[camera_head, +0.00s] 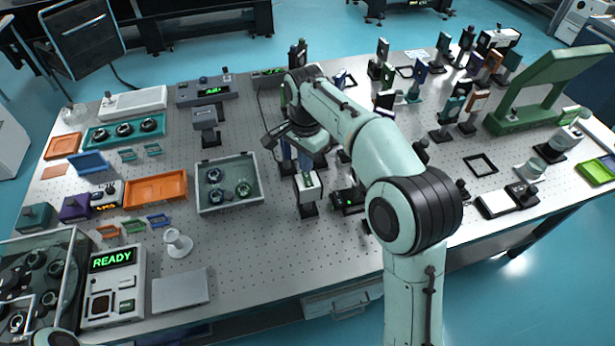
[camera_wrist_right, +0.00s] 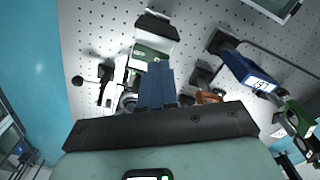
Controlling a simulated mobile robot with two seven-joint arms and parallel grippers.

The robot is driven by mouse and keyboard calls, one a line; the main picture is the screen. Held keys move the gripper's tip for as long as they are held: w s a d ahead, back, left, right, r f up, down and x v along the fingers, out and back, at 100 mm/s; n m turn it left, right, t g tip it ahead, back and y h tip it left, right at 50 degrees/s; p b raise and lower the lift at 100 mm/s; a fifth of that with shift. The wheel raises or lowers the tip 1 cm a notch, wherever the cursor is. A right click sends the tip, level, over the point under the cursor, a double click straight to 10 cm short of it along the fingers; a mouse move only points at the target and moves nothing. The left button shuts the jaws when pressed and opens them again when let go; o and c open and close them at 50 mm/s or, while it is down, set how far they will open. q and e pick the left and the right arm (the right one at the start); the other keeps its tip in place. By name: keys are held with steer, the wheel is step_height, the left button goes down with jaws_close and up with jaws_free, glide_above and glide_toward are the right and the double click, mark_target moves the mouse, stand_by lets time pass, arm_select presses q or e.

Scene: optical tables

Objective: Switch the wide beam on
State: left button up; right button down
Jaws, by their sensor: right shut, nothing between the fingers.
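My right gripper (camera_wrist_right: 157,64) shows in the wrist view as two dark blue fingers side by side, shut and empty. In the head view its hand hangs over the middle of the table, and my arm partly hides the fingers. Just past the fingertips is a small post-mounted device (camera_head: 308,187) with a pale body and a green patch; it also shows in the wrist view (camera_wrist_right: 151,53). I cannot tell whether the fingers touch it. No switch marked for the wide beam can be read. Two grey control boxes (camera_head: 207,92) with green displays stand at the back. My left gripper is not in view.
A grey open tray (camera_head: 228,208) with round mounts lies left of the hand. A box reading READY (camera_head: 113,286) stands front left. Several post-mounted optics crowd the back right, near a green bracket (camera_head: 515,122). The perforated tabletop (camera_head: 255,262) is clear at the front middle.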

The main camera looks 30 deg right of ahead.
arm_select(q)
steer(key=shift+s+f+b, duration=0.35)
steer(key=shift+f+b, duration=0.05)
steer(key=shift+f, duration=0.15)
arm_select(e)
steer(key=shift+f, duration=1)
steer(key=shift+r+p, duration=1)
steer(key=shift+r, duration=0.55)
steer(key=shift+r+p, duration=1.1)
steer(key=shift+r, duration=0.95)
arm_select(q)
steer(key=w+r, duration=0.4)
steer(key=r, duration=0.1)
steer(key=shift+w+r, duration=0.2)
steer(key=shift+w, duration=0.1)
arm_select(e)
steer(key=shift+f, duration=0.1)
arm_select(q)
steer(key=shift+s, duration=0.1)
